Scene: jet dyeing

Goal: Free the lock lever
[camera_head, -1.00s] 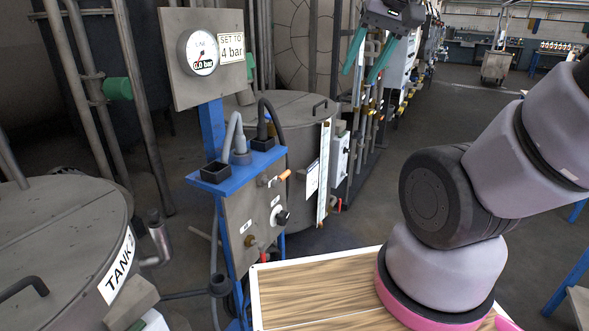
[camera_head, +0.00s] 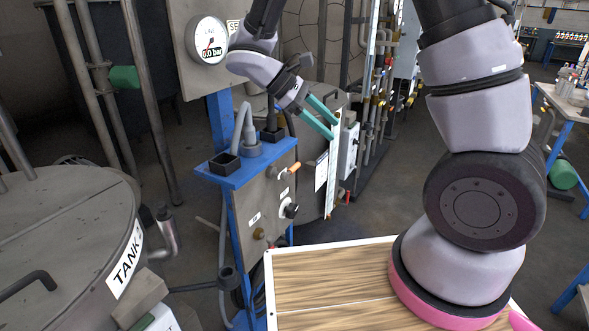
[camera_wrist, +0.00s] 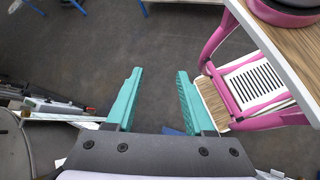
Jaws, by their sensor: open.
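A blue stand (camera_head: 240,176) carries a grey panel (camera_head: 262,208). An orange-tipped lever (camera_head: 293,168) sticks out near the panel's upper right, pointing up and right. A black knob (camera_head: 291,210) sits below it. I cannot tell for sure which of these is the lock lever. My gripper (camera_head: 330,126) is open and empty, with teal fingers above and to the right of the orange tip, apart from it in the head view. In the wrist view, my gripper (camera_wrist: 158,74) has only floor between its fingers, and I cannot make out the lever there.
A gauge (camera_head: 207,40) reading 0.0 bar hangs above the stand, close to my wrist. Sockets with cables sit on the stand's top. A tank (camera_head: 62,235) stands at left, with another behind the stand. A wooden tabletop (camera_head: 330,285) lies in front. Pipes rise behind.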

